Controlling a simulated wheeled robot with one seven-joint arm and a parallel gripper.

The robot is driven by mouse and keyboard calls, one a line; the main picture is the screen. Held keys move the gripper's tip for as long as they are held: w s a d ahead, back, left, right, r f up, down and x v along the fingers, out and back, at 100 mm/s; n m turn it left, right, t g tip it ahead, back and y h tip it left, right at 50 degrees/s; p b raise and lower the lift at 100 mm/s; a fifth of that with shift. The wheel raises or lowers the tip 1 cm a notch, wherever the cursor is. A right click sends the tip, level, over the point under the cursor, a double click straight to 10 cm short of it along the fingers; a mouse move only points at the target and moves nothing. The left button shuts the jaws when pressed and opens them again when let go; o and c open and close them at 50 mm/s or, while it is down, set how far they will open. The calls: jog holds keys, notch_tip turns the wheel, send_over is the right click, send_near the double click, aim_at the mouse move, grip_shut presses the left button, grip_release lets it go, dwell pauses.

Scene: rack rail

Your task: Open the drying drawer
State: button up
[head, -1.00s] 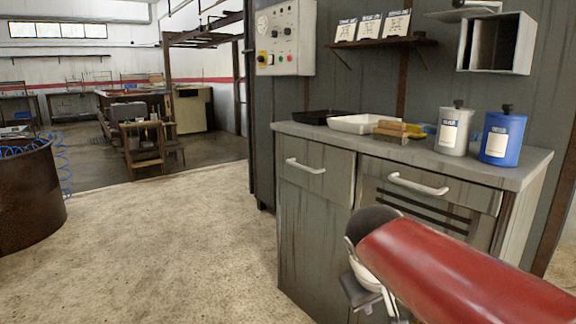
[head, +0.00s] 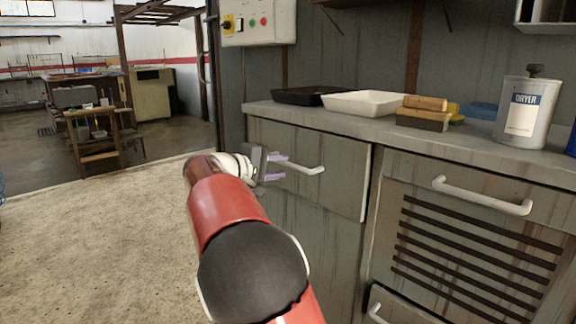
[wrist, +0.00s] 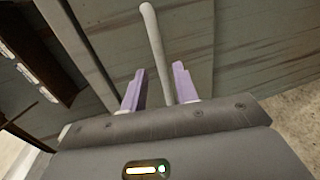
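Two handled fronts show in the head view on a grey cabinet. The left drawer (head: 340,190) has a plain front and a white bar handle (head: 312,170). The right front has a white handle (head: 482,196) above dark vent slots (head: 470,245). Both look closed; no label shows which is the drying drawer. My gripper (head: 286,167) is at the left end of the plain drawer's handle. In the wrist view its purple fingers (wrist: 159,67) are open and apart, with the white handle (wrist: 151,30) running between them. Whether they touch it I cannot tell.
A black tray (head: 310,97), a white tray (head: 370,101), brushes (head: 423,120) and a grey "DRYER" can (head: 526,112) stand on the worktop (head: 350,124). Another handle (head: 376,311) shows low on the cabinet. The floor (head: 90,250) to the left is clear.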

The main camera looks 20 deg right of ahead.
aim_at(290, 166)
jog(key=x, duration=0.5)
jog(key=shift+d+f, duration=0.1)
jog(key=shift+d, duration=0.1)
grip_shut()
